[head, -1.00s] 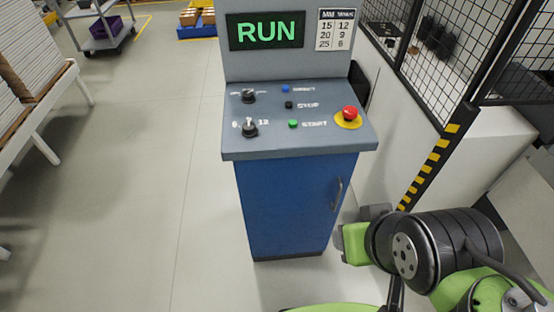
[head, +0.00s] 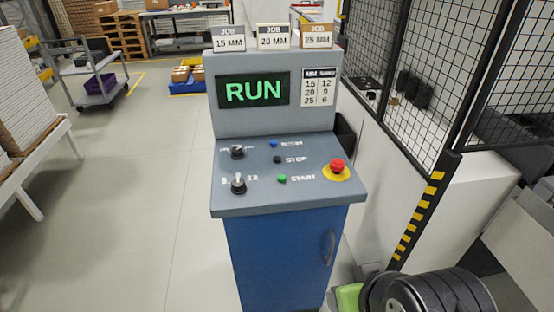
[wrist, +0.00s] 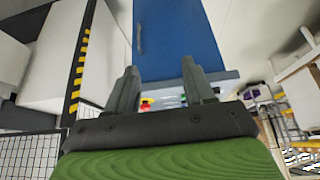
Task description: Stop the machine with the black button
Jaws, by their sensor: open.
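The control console (head: 240,198) has a sloped grey panel on a blue cabinet. The black button (head: 277,159), labelled STOP, is between a blue button (head: 274,143) above and a green START button (head: 282,178) below. The screen (head: 254,91) reads RUN in green. In the wrist view my gripper (wrist: 160,82) is open and empty, its two fingers pointing toward the blue cabinet (wrist: 170,40), which appears upside down. The panel edge and a red spot show between the fingers; I cannot make out the black button there. In the head view my arm is low at the right, apart from the panel.
A red mushroom button (head: 337,165) on a yellow base is right of the black button. Two dark knobs, upper (head: 237,152) and lower (head: 238,186), are to the left. Black mesh fencing (head: 415,75) stands at the right.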

